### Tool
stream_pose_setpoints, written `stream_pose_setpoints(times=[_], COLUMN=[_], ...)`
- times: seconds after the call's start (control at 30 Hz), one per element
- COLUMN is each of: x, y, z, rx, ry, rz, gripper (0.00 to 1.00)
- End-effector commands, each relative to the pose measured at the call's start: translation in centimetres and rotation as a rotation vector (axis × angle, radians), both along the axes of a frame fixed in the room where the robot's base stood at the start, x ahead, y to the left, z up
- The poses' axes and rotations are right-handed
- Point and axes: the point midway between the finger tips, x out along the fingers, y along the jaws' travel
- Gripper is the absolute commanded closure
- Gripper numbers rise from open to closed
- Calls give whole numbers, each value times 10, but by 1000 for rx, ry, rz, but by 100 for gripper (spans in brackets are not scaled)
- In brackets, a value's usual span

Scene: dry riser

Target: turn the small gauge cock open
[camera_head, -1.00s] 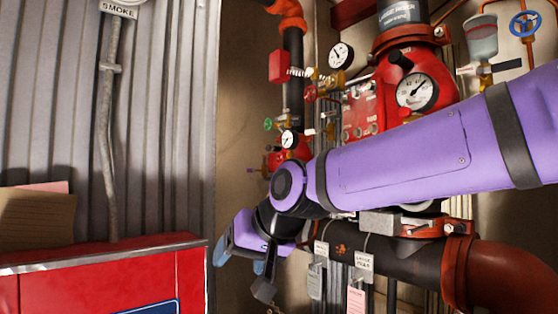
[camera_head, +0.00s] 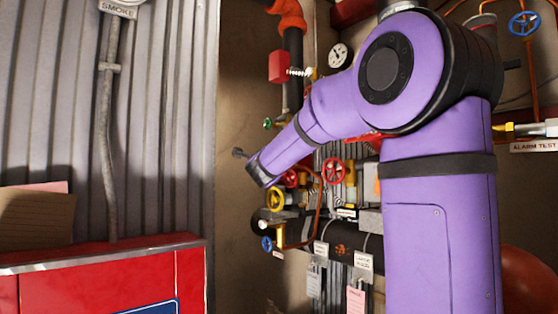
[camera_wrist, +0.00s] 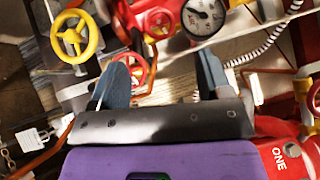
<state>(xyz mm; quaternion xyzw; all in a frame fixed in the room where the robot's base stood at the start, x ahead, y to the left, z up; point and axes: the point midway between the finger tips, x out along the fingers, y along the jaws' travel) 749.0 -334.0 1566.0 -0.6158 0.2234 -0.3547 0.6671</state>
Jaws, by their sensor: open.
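My gripper (camera_wrist: 163,78) is open in the wrist view, its two blue-grey fingers apart with nothing held between them. A round white gauge (camera_wrist: 203,17) on red pipework lies beyond the fingers, above the right one. I cannot pick out the small gauge cock's handle for certain in either view. In the head view my purple arm covers the place where a small gauge stood, and the gripper's fingers cannot be made out there.
A yellow handwheel (camera_wrist: 75,38) is at the wrist view's upper left; red handwheels (camera_wrist: 158,20) are beyond the fingers. In the head view, a red handwheel (camera_head: 334,171), yellow handwheel (camera_head: 276,198) and blue handwheel (camera_head: 267,244) crowd below my forearm. A red cabinet (camera_head: 100,275) stands at lower left.

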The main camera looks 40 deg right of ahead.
Motion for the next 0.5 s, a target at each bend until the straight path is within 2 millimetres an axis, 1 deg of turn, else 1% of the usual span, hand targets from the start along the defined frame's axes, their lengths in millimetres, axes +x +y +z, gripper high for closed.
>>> stream_pose_setpoints(times=[0.3,0.5], x=[35,54], y=[-40,-61], z=[6,11], rx=[-2,-1], ry=[5,4], rz=[1,3], gripper=[29,29])
